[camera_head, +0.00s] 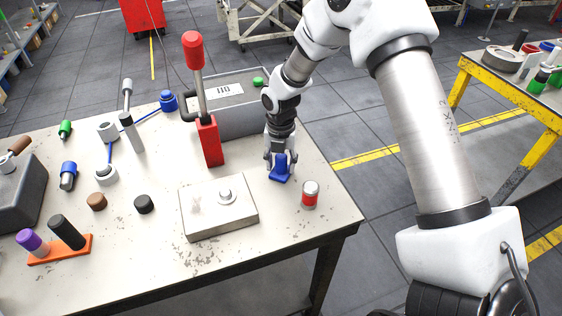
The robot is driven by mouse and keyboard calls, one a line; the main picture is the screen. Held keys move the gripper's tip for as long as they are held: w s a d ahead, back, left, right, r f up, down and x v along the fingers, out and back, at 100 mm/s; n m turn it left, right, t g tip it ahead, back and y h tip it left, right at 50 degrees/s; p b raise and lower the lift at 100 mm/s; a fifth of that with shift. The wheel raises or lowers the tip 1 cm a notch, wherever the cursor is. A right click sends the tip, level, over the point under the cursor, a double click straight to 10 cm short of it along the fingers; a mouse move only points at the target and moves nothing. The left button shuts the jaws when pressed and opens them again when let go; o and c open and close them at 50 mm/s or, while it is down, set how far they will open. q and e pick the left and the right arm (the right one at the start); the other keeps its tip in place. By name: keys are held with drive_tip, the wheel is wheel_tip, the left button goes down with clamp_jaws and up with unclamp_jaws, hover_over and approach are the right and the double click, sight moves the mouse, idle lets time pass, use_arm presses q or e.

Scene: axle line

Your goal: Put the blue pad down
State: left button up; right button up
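The blue pad (280,172) is at the right part of the worn white table, between the grey box and the red-and-silver can. My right gripper (281,158) points down from above with its fingers on either side of the pad's upper part, and it looks shut on it. The pad's lower edge is at or very close to the table top; I cannot tell whether it touches. The gripper hides part of the pad's top. My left gripper is not in view.
A metal plate with a knob (218,208) lies left of the pad. A red-and-silver can (310,195) stands to its right. A red-handled lever (208,138) and a grey box (236,112) stand behind. Several small parts and an orange holder (62,250) are farther left.

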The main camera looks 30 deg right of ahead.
drive_tip(key=shift+r, duration=0.25)
wheel_tip(320, 180, up, 12)
drive_tip(key=shift+f+b, duration=0.1)
drive_tip(key=shift+b, duration=0.75)
